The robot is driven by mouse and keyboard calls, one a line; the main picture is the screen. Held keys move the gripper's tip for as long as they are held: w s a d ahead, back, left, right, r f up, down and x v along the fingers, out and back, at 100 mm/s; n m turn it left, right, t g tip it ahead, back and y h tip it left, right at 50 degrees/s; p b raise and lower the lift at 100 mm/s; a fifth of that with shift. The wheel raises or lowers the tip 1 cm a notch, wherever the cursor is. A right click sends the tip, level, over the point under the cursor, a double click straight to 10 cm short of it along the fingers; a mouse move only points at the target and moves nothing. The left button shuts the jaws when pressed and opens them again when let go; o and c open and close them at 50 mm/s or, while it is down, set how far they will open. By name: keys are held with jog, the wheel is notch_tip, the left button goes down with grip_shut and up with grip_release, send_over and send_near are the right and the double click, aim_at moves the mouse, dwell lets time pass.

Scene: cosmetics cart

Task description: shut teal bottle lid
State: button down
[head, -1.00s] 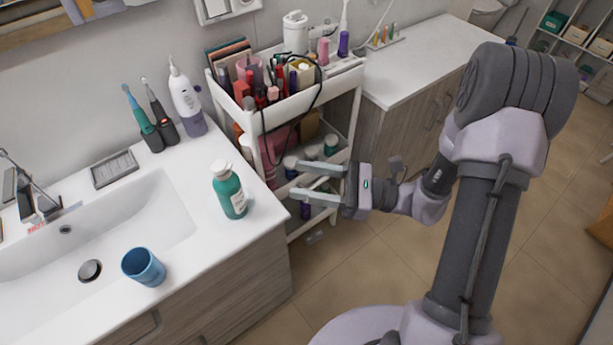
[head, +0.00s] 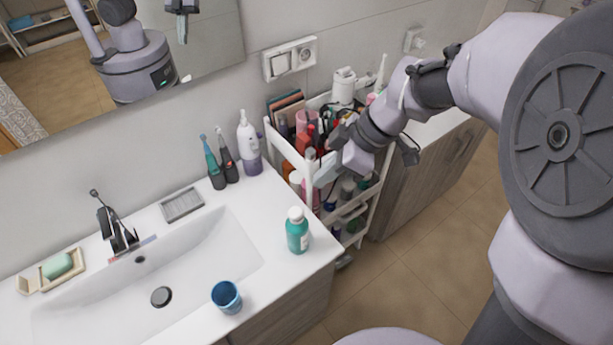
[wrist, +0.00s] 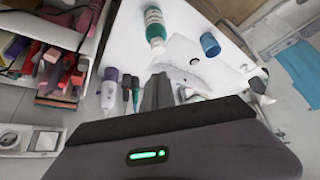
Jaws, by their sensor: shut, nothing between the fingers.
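The teal bottle (head: 298,236) stands upright on the white counter, right of the sink basin, near the counter's right edge. Its white lid (head: 295,214) is on top; whether it is open or closed is too small to tell. The bottle also shows at the top of the wrist view (wrist: 153,22). My gripper (head: 325,172) is in the air in front of the cart, above and right of the bottle and apart from it. In the wrist view its fingers (wrist: 157,92) are together and hold nothing.
The white cart (head: 313,200), full of cosmetics, stands right beside my gripper. A blue cup (head: 227,297) stands left of the bottle by the basin (head: 200,262). Toothbrushes (head: 213,165) and a white and purple flosser (head: 249,145) stand behind. The counter around the bottle is clear.

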jog(key=b, duration=0.1)
send_over(302, 212)
jog(key=f, duration=0.7)
jog(key=shift+s+d, duration=0.1)
jog(key=shift+d, duration=0.25)
jog(key=f, duration=0.1)
jog(key=f+b, duration=0.1)
jog(key=shift+d+f, duration=0.5)
jog(key=shift+f, duration=0.35)
jog(key=shift+s, duration=0.1)
jog(key=f+b, duration=0.1)
jog(key=b, duration=0.2)
jog(key=d+f+b, duration=0.1)
jog(key=f+b, duration=0.1)
jog(key=b, duration=0.1)
jog(key=shift+s+b, duration=0.1)
jog(key=shift+b, duration=0.3)
jog(key=shift+s+d+r+b, duration=0.15)
jog(key=shift+s+r+b, duration=0.1)
jog(key=shift+b, duration=0.1)
